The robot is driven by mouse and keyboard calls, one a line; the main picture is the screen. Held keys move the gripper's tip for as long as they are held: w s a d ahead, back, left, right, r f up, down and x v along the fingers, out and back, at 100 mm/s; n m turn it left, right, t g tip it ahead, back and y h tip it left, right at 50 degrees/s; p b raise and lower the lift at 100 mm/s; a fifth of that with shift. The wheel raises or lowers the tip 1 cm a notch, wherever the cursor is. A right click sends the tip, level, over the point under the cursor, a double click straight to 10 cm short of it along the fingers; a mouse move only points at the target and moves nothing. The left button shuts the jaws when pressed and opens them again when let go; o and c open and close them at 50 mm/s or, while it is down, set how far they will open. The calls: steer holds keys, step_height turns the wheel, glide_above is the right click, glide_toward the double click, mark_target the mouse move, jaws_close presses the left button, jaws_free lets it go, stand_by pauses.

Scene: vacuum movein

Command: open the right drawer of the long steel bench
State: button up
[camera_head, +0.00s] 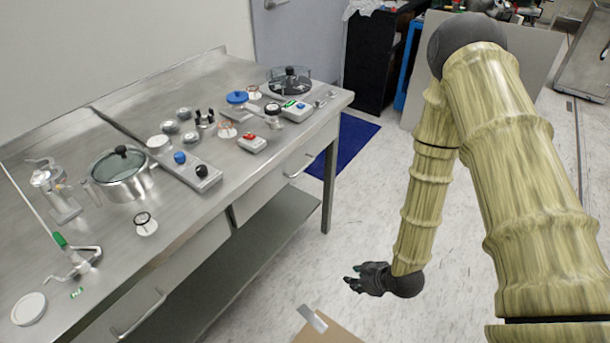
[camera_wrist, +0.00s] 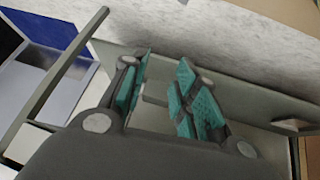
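The long steel bench (camera_head: 188,220) runs along the wall at the left in the head view. Its right drawer (camera_head: 262,190) looks shut, its front flush with the bench and its bar handle (camera_head: 299,166) visible. The left drawer's handle (camera_head: 138,315) is nearer the bottom. My gripper (camera_head: 350,278) is over the floor, to the right of and apart from the right drawer, with its fingers pointing left. In the wrist view, my gripper's teal-padded fingers (camera_wrist: 158,92) stand apart with nothing clearly held between them. Grey metal bars lie beyond them; which part they are I cannot tell.
The bench top holds a pot (camera_head: 122,178), a glass-lidded dish (camera_head: 290,82) and several small devices. A blue mat (camera_head: 345,143) lies past the bench's far leg. A brown box-like thing (camera_head: 335,332) is at the bottom. Floor between bench and arm is clear.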

steer(key=w+a+r+n+t+y+b, duration=0.2)
steer(key=w+r+n, duration=0.2)
steer(key=w, duration=0.4)
steer(key=w+a+r+n+t+y+b, duration=0.1)
steer(key=w+r+n+y+b, duration=0.15)
steer(key=w+n, duration=0.4)
steer(key=n+y+b, duration=0.4)
steer(key=n, duration=0.5)
glide_toward(306, 165)
steer(key=shift+t, duration=0.4)
steer(key=x, duration=0.6)
steer(key=f+x, duration=0.1)
steer(key=x, duration=0.3)
jaws_close()
